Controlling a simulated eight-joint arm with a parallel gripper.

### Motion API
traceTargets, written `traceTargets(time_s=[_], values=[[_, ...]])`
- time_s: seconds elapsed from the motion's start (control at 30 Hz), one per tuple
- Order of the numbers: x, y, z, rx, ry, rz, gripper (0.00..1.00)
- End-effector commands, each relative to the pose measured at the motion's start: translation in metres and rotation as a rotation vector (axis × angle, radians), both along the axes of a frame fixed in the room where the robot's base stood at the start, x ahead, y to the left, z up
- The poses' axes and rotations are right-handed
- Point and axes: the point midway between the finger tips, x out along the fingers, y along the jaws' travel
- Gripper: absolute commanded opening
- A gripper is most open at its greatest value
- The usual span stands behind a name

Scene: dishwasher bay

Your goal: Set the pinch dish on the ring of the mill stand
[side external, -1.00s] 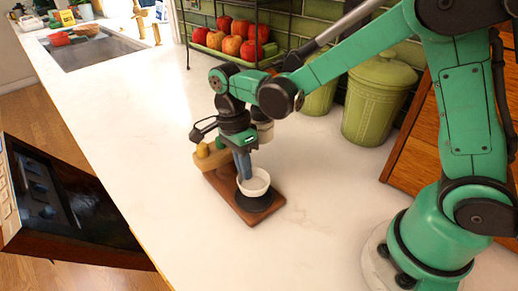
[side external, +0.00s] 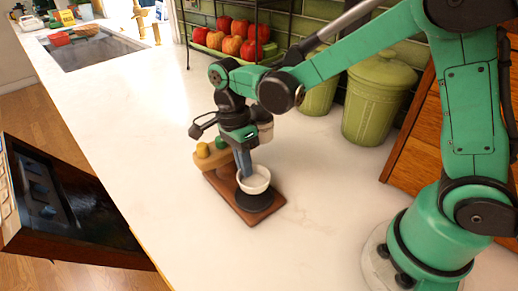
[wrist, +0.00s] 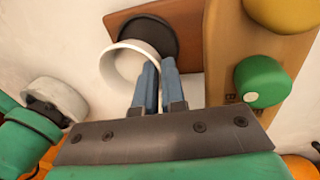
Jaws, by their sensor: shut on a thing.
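The white pinch dish (side external: 255,184) is a small round bowl, held by its rim between the blue fingers of my gripper (side external: 244,168). It also shows in the wrist view (wrist: 108,66), with my gripper (wrist: 158,72) shut on its near right wall. The mill stand has a brown wooden base (side external: 222,192) with a round black ring (side external: 254,205) on it. In the side view the dish appears just over the ring; in the wrist view it overlaps only part of the ring (wrist: 158,32). I cannot tell whether they touch.
A light wooden block with a yellow knob (side external: 202,150) and a green knob (wrist: 262,82) stands on the left of the stand, close to my gripper.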

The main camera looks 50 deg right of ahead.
Motion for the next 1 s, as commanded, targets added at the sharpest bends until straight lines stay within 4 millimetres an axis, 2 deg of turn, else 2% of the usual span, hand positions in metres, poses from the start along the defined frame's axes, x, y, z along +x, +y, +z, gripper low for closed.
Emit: traceTargets(time_s=[0.8, 0.87, 1.0], values=[[0.0, 0.0, -0.016, 0.0, 0.0, 0.0, 0.0], [0.0, 0.0, -0.016, 0.0, 0.0, 0.0, 0.17], [0.0, 0.0, -0.016, 0.0, 0.0, 0.0, 0.19]])
